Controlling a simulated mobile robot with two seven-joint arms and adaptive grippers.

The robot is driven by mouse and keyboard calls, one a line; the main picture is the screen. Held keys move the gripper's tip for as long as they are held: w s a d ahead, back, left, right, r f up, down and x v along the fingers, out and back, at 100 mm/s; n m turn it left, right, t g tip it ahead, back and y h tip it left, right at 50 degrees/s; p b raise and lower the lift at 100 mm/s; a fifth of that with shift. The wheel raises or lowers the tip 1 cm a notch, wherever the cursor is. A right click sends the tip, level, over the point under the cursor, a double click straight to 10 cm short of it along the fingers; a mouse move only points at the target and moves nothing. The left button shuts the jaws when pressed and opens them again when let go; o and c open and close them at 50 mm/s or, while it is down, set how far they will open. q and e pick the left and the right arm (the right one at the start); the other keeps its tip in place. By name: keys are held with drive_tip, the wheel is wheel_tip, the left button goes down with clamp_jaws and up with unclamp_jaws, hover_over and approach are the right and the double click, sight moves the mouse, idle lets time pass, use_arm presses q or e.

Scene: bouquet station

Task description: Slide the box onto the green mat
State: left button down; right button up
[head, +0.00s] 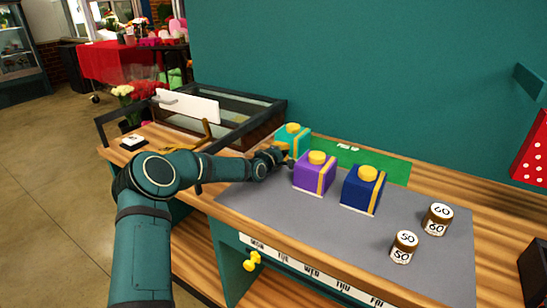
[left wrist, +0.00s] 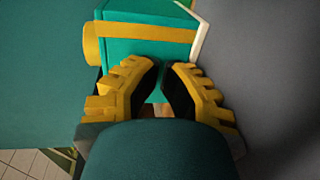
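Three boxes with yellow bands and round yellow knobs stand on the counter: a teal box (head: 293,135), a purple box (head: 310,179) and a dark blue box (head: 360,194). The green mat (head: 378,163) lies behind the purple and blue boxes, partly hidden by them. My left gripper (head: 281,157) is at the near left side of the teal box and hides part of it. In the left wrist view, the left gripper's fingertips (left wrist: 163,70) are nearly together, with nothing between them, close against the teal box (left wrist: 145,52). I cannot tell whether they touch. My right gripper is not in view.
A grey mat (head: 300,217) covers the counter's front. A dark-framed glass case (head: 240,120) is behind my left arm. A teal wall rises behind the counter.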

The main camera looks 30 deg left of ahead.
use_arm(q)
drive_tip(key=shift+w, duration=0.15)
drive_tip(key=shift+w+d, duration=0.2)
drive_tip(key=shift+w, duration=1.65)
drive_tip(key=shift+w+d, duration=0.15)
drive_tip(key=shift+w, duration=1.35)
drive_tip(key=shift+s+r+p, duration=0.2)
drive_tip(key=shift+s+r, duration=0.05)
drive_tip(key=shift+s, duration=0.25)
drive_tip(key=shift+s+r+p, duration=0.2)
drive_tip(key=shift+s, duration=0.25)
drive_tip(key=shift+s+a+r, duration=0.1)
drive_tip(key=shift+s+r, duration=0.1)
drive_tip(key=shift+s, duration=0.5)
drive_tip(key=shift+s+a+r, duration=0.1)
drive_tip(key=shift+s+r, duration=0.1)
drive_tip(key=shift+s, duration=0.45)
drive_tip(key=shift+s+a+r, duration=0.1)
drive_tip(key=shift+s+r, duration=0.1)
drive_tip(key=shift+s, duration=0.5)
drive_tip(key=shift+s+a+r, duration=0.1)
drive_tip(key=shift+s+r, duration=0.4)
drive_tip(key=shift+s, duration=1.15)
drive_tip(key=shift+s+a+r, duration=0.15)
drive_tip(key=shift+s+r, duration=0.35)
drive_tip(key=shift+s, duration=1.2)
drive_tip(key=shift+s+a+r, duration=0.1)
drive_tip(key=shift+s+r, duration=0.4)
drive_tip(key=shift+s, duration=1.15)
